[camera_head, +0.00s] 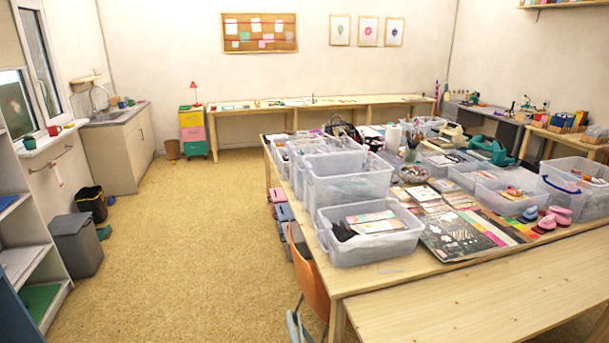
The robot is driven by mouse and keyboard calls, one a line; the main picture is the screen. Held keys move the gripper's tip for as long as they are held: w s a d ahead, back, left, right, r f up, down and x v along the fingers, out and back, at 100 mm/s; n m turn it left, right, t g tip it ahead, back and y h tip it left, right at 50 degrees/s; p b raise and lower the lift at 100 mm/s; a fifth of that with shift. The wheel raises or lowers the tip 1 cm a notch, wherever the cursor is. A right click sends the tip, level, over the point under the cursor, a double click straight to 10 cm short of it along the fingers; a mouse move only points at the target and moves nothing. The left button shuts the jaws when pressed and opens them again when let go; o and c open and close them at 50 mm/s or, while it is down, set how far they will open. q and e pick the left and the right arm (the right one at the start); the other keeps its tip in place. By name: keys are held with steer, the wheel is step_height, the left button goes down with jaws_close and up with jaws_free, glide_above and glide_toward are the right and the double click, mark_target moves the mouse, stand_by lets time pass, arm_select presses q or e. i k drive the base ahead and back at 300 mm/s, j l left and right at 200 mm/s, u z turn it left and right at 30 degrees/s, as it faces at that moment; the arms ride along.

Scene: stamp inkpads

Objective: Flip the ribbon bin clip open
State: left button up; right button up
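Several clear plastic bins stand on the large wooden table. An open bin (372,250) at the near left corner holds papers and something dark. A taller bin (347,183) stands behind it. Another bin (570,200) with a dark blue handle or clip stands at the right. I cannot tell which bin is the ribbon bin, and its clip is too small to make out. Neither of my grippers is in view.
The wooden table (400,280) is crowded with bins, paper sheets and pink items (553,217). A bare wooden bench (480,300) runs along its front. An orange chair (311,285) stands at its left. The floor (190,240) on the left is mostly clear.

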mark_target(306, 165)
steer(key=j, duration=1.05)
steer(key=i+j+u, duration=0.1)
steer(key=i+j, duration=0.25)
steer(key=j, duration=0.15)
steer(key=i+j+u, duration=0.1)
steer(key=i+j, duration=0.25)
steer(key=i+l+u, duration=0.1)
steer(key=i+l, duration=0.15)
steer(key=i, duration=0.2)
steer(key=i+l, duration=0.3)
steer(key=i, duration=0.15)
steer(key=u, duration=0.05)
